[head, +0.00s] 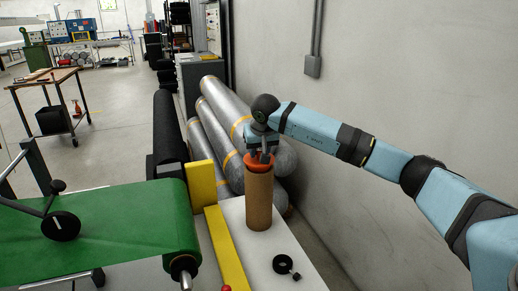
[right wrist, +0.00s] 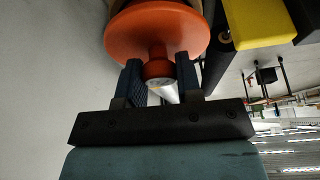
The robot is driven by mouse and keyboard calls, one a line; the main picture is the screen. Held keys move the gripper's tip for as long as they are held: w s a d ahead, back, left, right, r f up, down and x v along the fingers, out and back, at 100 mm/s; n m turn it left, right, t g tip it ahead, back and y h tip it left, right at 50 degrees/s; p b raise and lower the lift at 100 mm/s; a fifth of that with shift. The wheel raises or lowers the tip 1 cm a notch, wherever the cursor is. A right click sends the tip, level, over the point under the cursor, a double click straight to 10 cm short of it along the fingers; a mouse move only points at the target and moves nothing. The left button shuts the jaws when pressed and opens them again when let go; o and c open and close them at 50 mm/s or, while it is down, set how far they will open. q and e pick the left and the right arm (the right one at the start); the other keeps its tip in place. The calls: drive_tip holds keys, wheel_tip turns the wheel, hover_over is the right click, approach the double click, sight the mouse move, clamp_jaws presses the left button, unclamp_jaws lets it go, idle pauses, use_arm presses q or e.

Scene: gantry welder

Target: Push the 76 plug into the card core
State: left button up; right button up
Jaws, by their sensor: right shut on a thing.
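The brown card core (head: 259,202) stands upright on the white surface. The orange-red plug (head: 257,162) is at its top end. In the right wrist view the plug (right wrist: 157,30) shows a wide round flange with a narrower knob below it, and brown card shows behind the flange. My right gripper (head: 262,154) is above the core and shut on the plug's knob, with one finger of the gripper (right wrist: 160,75) on each side. The flange hides the core's mouth, so I cannot tell how deep the plug sits. My left gripper is out of view.
A black ring (head: 283,264) and a small black piece lie on the white surface (head: 240,218). A yellow rail (head: 226,248) and yellow post (head: 202,185) stand to the left, beside the green belt (head: 110,225). Grey wrapped rolls (head: 222,115) lie behind, along the wall.

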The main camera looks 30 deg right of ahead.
drive_tip(key=shift+f+b, duration=0.5)
drive_tip(key=shift+f, duration=0.55)
drive_tip(key=o, duration=1)
drive_tip(key=shift+r, duration=0.15)
drive_tip(key=v, duration=1.3)
drive_tip(key=shift+s+a+r, duration=0.1)
drive_tip(key=shift+s+r, duration=0.15)
drive_tip(key=shift+f, duration=0.1)
